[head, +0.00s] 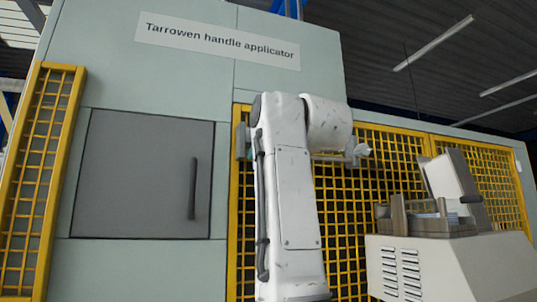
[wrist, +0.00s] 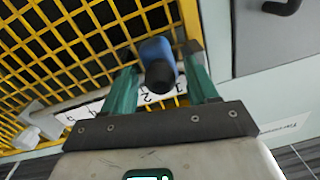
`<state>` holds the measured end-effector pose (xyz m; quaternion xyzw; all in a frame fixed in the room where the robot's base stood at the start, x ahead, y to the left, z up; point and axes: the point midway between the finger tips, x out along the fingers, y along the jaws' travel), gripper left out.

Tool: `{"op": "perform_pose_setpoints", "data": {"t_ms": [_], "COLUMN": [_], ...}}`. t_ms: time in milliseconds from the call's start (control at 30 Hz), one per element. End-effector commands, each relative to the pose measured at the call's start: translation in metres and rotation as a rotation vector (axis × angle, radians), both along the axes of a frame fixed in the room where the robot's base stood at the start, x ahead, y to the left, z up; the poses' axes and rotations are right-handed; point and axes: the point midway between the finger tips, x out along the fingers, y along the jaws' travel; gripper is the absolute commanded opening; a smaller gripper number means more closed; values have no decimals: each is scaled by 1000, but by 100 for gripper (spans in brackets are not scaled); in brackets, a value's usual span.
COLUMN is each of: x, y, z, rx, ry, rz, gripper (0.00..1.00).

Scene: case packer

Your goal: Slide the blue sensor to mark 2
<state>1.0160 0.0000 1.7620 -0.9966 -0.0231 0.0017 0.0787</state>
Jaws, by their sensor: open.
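The blue sensor (wrist: 156,52), with a dark round end, sits in front of the yellow mesh in the wrist view. My gripper (wrist: 160,62) has its two green fingers on either side of the sensor, spread apart. Whether either finger touches it I cannot tell. A white number strip (wrist: 95,108) runs behind the fingers. In the head view, my arm hides most of this spot.
A yellow mesh guard (head: 395,150) stands behind my arm. A grey door (head: 145,175) with a dark handle is to its left. A pale machine (head: 450,265) with a grey tray stands at the lower right. A pale clamp-like part (wrist: 45,122) is at the strip's far end.

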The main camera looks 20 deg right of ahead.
Motion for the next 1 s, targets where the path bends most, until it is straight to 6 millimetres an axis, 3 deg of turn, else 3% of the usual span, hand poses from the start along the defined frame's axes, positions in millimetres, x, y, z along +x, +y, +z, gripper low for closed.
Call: {"op": "perform_pose_setpoints", "data": {"t_ms": [67, 667, 1000], "x": [0, 0, -3], "y": [0, 0, -4], "z": [0, 0, -1], "rx": [0, 0, 1], "ry": [0, 1, 0], "rz": [0, 0, -1], "gripper": [57, 0, 0]}}
